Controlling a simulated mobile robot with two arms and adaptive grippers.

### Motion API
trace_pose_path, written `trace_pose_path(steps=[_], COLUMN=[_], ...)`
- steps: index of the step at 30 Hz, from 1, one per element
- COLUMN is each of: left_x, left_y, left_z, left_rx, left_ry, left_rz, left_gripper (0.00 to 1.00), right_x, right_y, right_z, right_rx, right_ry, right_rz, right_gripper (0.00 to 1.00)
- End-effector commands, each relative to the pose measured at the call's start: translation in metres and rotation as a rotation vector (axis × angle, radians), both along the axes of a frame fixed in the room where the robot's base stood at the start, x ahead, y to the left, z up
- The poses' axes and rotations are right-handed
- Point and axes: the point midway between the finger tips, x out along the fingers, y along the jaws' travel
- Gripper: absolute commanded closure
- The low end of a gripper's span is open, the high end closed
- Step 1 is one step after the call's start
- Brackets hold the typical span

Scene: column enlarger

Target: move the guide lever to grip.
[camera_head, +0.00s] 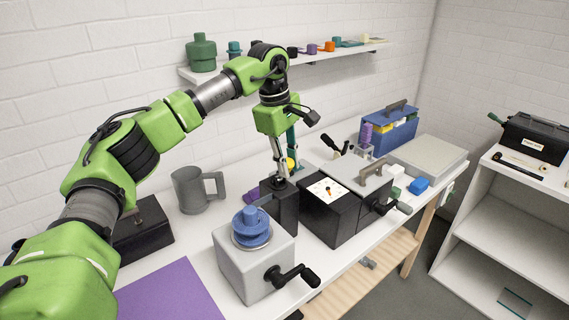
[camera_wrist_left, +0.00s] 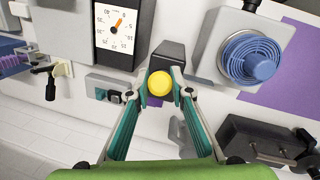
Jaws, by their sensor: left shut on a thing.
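My left gripper (camera_head: 281,178) reaches down over a dark upright block (camera_head: 287,207) beside the machine with the white dial. In the left wrist view its two fingers (camera_wrist_left: 159,92) are closed on a round yellow knob (camera_wrist_left: 160,84), which I take to be the guide lever's end. The knob sits in front of the dark block (camera_wrist_left: 168,55). In the head view a bit of yellow (camera_head: 291,163) shows beside the fingers. The lever's stem and any grip mark are hidden or too small to tell. My right gripper is not in view.
A grey box with a blue spool (camera_head: 250,226) and black crank stands in front. The dark machine (camera_head: 330,215) with a white dial (camera_head: 326,190) is at right. A grey mug (camera_head: 193,188) and a purple mat (camera_head: 168,295) are at left. A blue crate (camera_head: 388,132) stands behind.

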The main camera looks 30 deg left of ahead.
Motion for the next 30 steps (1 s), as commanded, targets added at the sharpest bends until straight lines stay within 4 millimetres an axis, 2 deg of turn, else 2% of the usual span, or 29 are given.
trace_pose_path(steps=[1,3,6,8,9,10,18,22,26,30], left_x=[0.000,0.001,0.001,0.001,0.001,0.001,0.001,0.001,-0.001,-0.005], left_y=[-0.002,-0.002,-0.002,-0.002,-0.002,-0.002,-0.001,-0.001,0.001,0.003], left_z=[-0.001,-0.001,-0.001,-0.001,-0.001,-0.001,-0.001,0.003,0.020,0.049], left_rx=[0.000,0.000,-0.001,-0.001,-0.001,-0.001,-0.001,-0.001,-0.002,-0.002], left_ry=[-0.002,-0.003,-0.003,-0.003,-0.003,-0.003,-0.003,-0.004,-0.008,-0.007], left_rz=[-0.002,-0.002,-0.002,-0.002,-0.002,-0.002,-0.001,0.000,0.000,-0.001], left_gripper=[1.00,1.00,1.00,1.00,0.70,0.63,0.63,0.63,0.63,0.63], right_x=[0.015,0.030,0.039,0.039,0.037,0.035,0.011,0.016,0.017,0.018], right_y=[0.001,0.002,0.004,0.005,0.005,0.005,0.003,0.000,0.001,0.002], right_z=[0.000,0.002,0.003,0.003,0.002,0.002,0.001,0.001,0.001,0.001], right_rx=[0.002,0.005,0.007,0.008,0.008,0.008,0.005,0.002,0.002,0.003], right_ry=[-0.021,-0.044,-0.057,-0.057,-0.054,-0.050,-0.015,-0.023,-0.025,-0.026], right_rz=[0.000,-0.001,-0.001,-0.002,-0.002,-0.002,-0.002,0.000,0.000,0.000], right_gripper=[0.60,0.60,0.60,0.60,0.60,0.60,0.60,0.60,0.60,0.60])
